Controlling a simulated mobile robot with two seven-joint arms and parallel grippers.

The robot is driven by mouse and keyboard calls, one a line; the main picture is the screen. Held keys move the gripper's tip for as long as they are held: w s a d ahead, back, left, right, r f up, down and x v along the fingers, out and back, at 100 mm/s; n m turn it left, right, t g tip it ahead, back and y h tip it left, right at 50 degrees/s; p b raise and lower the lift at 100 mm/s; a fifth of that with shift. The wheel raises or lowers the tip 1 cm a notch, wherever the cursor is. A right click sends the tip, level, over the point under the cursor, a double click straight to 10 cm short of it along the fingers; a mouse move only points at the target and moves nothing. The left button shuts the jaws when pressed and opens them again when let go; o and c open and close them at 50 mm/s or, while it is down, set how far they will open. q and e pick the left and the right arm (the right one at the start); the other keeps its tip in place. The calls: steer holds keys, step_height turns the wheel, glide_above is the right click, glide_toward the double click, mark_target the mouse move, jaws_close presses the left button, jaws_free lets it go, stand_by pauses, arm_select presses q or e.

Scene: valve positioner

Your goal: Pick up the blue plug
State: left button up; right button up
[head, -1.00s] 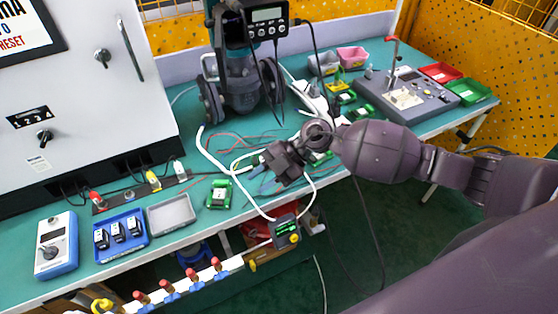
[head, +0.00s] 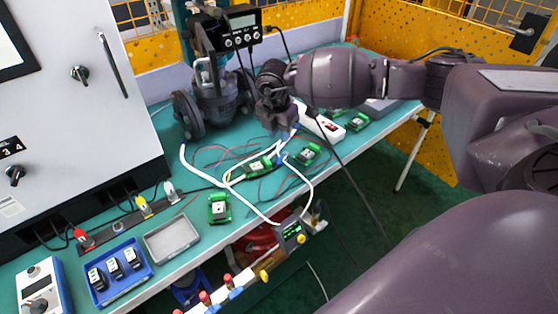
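A small blue piece (head: 282,158), which looks like the blue plug, lies on the green bench at the end of a white cable. Another small blue spot (head: 295,129) shows by the white power strip, close to my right gripper; I cannot tell whether it is a plug or part of the gripper. My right gripper (head: 273,126) points down over the bench, above and left of the blue piece and apart from it in the picture. Its fingers are dark and foreshortened, so their opening is unclear. I see nothing held in it. My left gripper is out of view.
A valve positioner device (head: 222,95) with a display stands behind the gripper. Green modules (head: 306,153), loose wires and a white power strip (head: 319,122) surround the area. A grey tray (head: 171,240) and blue tray (head: 118,270) stand at front left. A cable hangs off the bench edge.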

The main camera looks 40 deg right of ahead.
mark_target(282, 157)
steer(key=f, duration=0.3)
steer(key=d+f+b, duration=0.1)
steer(key=f, duration=0.3)
steer(key=f+b, duration=0.1)
steer(key=f, duration=0.2)
steer(key=shift+w+d+f, duration=0.15)
steer(key=shift+w+d, duration=0.05)
steer(key=shift+w, duration=0.15)
steer(key=shift+c, duration=0.3)
jaws_close()
